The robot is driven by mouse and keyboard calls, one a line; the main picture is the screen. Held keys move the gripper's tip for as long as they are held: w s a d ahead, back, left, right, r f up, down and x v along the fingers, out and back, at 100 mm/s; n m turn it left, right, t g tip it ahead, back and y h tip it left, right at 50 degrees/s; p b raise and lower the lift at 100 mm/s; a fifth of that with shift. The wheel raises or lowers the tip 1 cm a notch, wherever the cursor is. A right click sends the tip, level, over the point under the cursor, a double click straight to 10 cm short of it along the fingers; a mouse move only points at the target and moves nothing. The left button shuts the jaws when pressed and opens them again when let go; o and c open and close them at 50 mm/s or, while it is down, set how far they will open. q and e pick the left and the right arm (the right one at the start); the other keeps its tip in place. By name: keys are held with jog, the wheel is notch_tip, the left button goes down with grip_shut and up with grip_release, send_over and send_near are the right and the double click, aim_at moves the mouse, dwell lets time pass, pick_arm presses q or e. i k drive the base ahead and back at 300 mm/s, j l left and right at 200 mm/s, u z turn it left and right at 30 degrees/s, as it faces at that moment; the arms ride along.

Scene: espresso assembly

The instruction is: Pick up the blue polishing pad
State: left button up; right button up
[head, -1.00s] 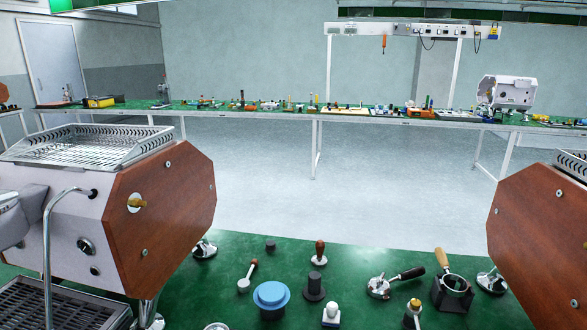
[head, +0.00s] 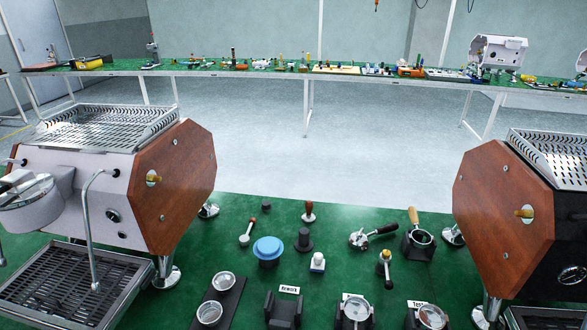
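Neither of my grippers shows in the head view.
An espresso machine (head: 175,188) stands left and another (head: 505,215) right. Near the pad are a red-handled tool (head: 248,232), a dark cylinder (head: 304,240), a white-topped block (head: 318,262) and a dark tray with metal baskets (head: 215,305). Portafilters (head: 372,237) lie to the right.

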aim_at(317, 263)
jog(key=z, duration=1.75)
jog(key=u, duration=1.4)
jog(key=k+l+u, duration=0.15)
jog(key=l+u, duration=0.25)
jog(key=k+l+u, duration=0.15)
jog(key=u, duration=0.2)
jog(key=k+l+u, duration=0.15)
jog(key=k+u, duration=0.25)
jog(key=i, duration=0.15)
